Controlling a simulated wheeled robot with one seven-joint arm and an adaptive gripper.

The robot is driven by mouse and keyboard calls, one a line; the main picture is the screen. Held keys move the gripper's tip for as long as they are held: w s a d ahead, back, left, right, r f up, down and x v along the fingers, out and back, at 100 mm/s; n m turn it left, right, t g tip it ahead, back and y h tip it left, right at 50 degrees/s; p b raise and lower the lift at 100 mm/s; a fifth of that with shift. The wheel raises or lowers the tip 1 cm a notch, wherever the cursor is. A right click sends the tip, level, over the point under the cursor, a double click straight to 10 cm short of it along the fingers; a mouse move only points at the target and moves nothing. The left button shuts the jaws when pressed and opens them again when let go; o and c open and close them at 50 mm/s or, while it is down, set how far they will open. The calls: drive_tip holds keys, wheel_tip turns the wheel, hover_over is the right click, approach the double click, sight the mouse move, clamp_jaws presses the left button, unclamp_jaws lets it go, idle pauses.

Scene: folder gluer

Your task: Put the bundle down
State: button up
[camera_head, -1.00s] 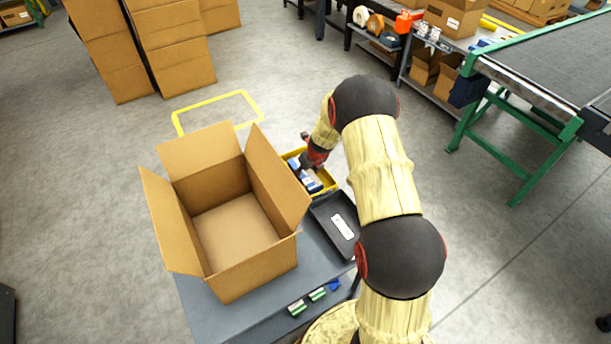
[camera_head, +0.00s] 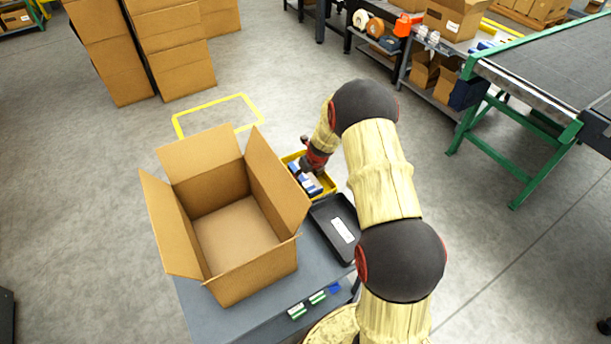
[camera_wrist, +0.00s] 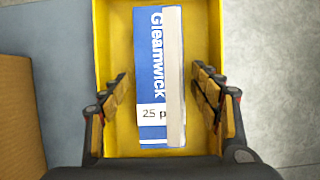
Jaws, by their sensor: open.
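The bundle (camera_wrist: 152,85) is a blue and white pack printed "Gleamwick" and "25 p". It lies in the yellow tray (camera_wrist: 112,40), with a pale strip along its right side. My gripper (camera_wrist: 162,76) is open over the tray, one finger on each side of the bundle with visible gaps. In the head view my gripper (camera_head: 309,163) is above the yellow tray (camera_head: 329,184), and blue and white packing (camera_head: 309,185) shows below it. The height of the fingertips above the bundle cannot be told.
A large open cardboard box (camera_head: 262,272) stands left of the tray on the grey table (camera_head: 205,312). A black tray (camera_head: 322,222) with a white label lies in front of the yellow tray. Small green and white items (camera_head: 297,310) lie near the front. A conveyor (camera_head: 545,60) stands right.

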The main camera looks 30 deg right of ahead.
drive_tip(key=p+v, duration=0.4)
drive_tip(key=v, duration=0.8)
drive_tip(key=shift+p, duration=0.4)
drive_tip(key=shift+s+r, duration=0.1)
